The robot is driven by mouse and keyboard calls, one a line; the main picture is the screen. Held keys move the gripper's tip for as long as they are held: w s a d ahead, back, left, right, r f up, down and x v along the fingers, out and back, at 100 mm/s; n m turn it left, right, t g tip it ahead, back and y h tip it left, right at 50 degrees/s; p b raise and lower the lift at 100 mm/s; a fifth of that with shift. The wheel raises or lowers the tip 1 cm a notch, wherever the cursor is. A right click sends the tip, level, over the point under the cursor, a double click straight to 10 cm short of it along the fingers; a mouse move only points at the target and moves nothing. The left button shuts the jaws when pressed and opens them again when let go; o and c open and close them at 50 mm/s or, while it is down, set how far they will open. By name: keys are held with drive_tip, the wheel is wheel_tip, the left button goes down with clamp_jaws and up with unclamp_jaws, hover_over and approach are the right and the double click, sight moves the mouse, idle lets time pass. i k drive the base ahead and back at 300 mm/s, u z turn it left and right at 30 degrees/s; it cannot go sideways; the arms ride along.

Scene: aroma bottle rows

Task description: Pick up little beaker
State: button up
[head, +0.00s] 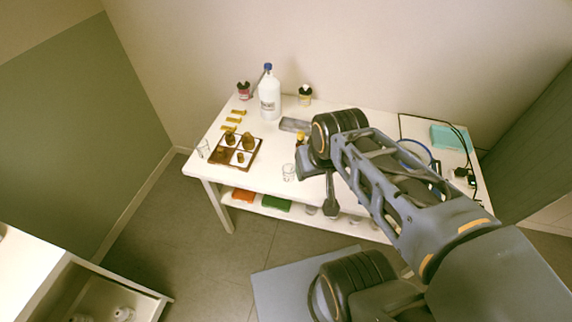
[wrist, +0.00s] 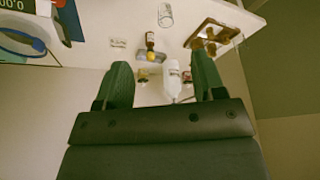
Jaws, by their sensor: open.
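A small clear glass beaker (head: 289,172) stands near the front edge of the white table (head: 262,178), left of my arm. What looks like the same glass shows at the top of the wrist view (wrist: 165,15), beyond my fingertips. My gripper (wrist: 160,65) is open, its two dark green fingers apart with nothing held between them. In the head view my arm reaches over the table and hides most of the gripper, just right of the beaker. The beaker and gripper are apart.
A brown tray (head: 256,158) with small amber bottles stands left of the beaker. A tall white bottle (head: 270,96) with a blue cap stands at the back, with a grey pad (head: 294,125) nearby. A teal box (head: 451,138) and cables lie at the right.

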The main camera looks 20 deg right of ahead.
sight(288, 169)
drive_tip(key=k, duration=0.95)
drive_tip(key=u, duration=1.4)
drive_tip(key=i, duration=2)
drive_tip(key=z, duration=2.6)
